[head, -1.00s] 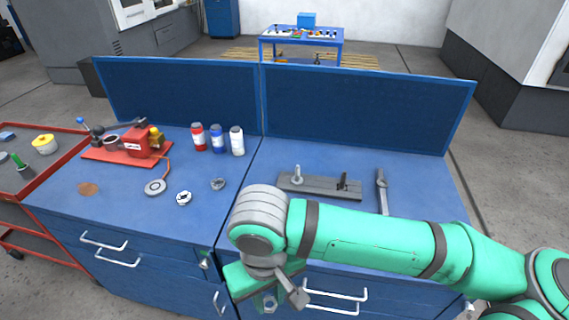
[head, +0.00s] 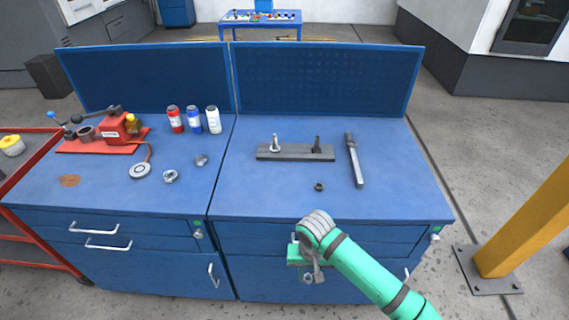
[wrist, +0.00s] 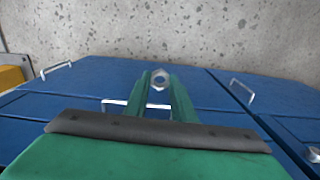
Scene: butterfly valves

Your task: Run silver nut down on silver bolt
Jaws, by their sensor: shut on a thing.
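The silver nut (wrist: 160,79) is held between the fingertips of my gripper (wrist: 162,90) in the wrist view. In the head view my gripper (head: 307,264) hangs low before the bench front, with the nut (head: 308,278) at its tips. The silver bolt (head: 275,143) stands upright at the left end of a grey plate (head: 296,154) on the right bench. My gripper is apart from the bolt, nearer to me and lower. I cannot make out the bolt's thread.
A dark bolt (head: 317,144) stands on the plate's right end. A dark nut (head: 319,187) lies before it, and a long grey tool (head: 354,160) lies to the right. Bottles (head: 194,120) and a red fixture (head: 116,130) are on the left. The right bench's front is mostly clear.

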